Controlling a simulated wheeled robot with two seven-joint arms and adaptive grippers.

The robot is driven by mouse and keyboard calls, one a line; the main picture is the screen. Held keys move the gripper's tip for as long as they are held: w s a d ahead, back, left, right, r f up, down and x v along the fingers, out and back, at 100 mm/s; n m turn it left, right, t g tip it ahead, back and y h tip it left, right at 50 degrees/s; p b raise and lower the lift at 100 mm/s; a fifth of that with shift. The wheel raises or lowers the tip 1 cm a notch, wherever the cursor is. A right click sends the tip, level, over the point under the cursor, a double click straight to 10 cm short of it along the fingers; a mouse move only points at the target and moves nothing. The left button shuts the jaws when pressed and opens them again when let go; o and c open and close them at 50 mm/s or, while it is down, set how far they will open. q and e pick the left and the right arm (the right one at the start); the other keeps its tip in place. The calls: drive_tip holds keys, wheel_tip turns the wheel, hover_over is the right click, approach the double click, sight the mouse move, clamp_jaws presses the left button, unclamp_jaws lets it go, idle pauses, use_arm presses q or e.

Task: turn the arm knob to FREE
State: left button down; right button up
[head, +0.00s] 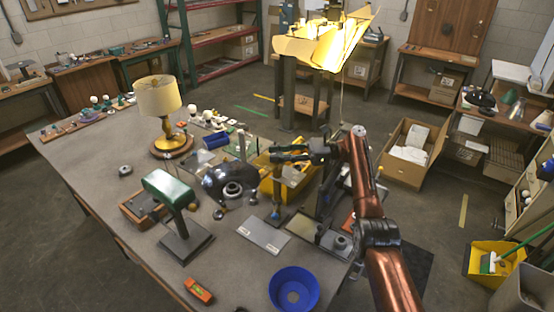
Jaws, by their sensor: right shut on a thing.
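My right arm comes in from the lower right, and its dark gripper (279,153) points left over the table, above the yellow bin. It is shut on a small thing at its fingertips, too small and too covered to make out. The arm knob itself and any FREE marking cannot be read at this size. A dark lamp-like head (216,181) lies just left of the gripper, and a thin upright post (276,195) stands below the fingers. My left gripper is not in view.
A table lamp (158,97) with a cream shade, a green-headed stand (169,188), a blue bowl (293,289) and an orange level (199,290) stand around the grey table (240,275). Its front left is clear.

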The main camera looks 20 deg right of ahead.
sight(277, 153)
drive_tip(key=shift+f, duration=0.1)
idle(0.3)
drive_tip(key=o, duration=1.2)
drive_tip(key=shift+a, duration=0.1)
wheel_tip(277, 153, up, 10)
drive_tip(key=shift+r, duration=0.1)
